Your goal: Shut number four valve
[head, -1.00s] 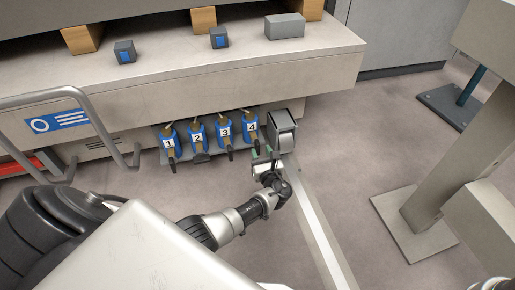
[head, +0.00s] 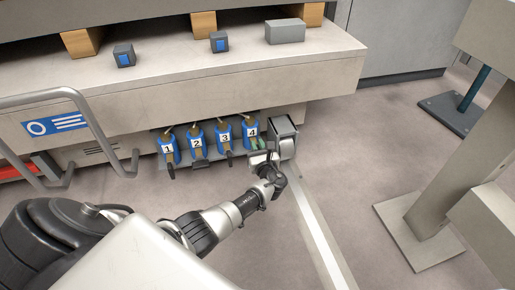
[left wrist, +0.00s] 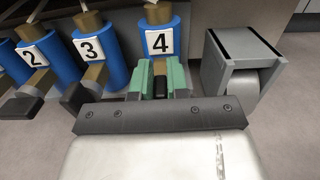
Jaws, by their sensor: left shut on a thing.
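The number four valve (head: 252,133) is a blue body with a white "4" tag, rightmost in a row under the machine's ledge. In the left wrist view its "4" tag (left wrist: 160,42) is upright just beyond my fingers. My left gripper (head: 257,145) has green fingertips, and in the left wrist view (left wrist: 160,82) they are shut on the dark handle (left wrist: 160,88) of that valve, one on each side. Most of the handle is hidden by the fingers and gripper body. My right gripper is not in view.
Valves one (head: 168,149), two (head: 197,144) and three (head: 224,139) stand to the left, with dark handles. A grey box-shaped fitting (head: 283,137) is close on the right. The ledge (head: 180,95) overhangs the row. A bent grey rail (head: 100,130) is at left.

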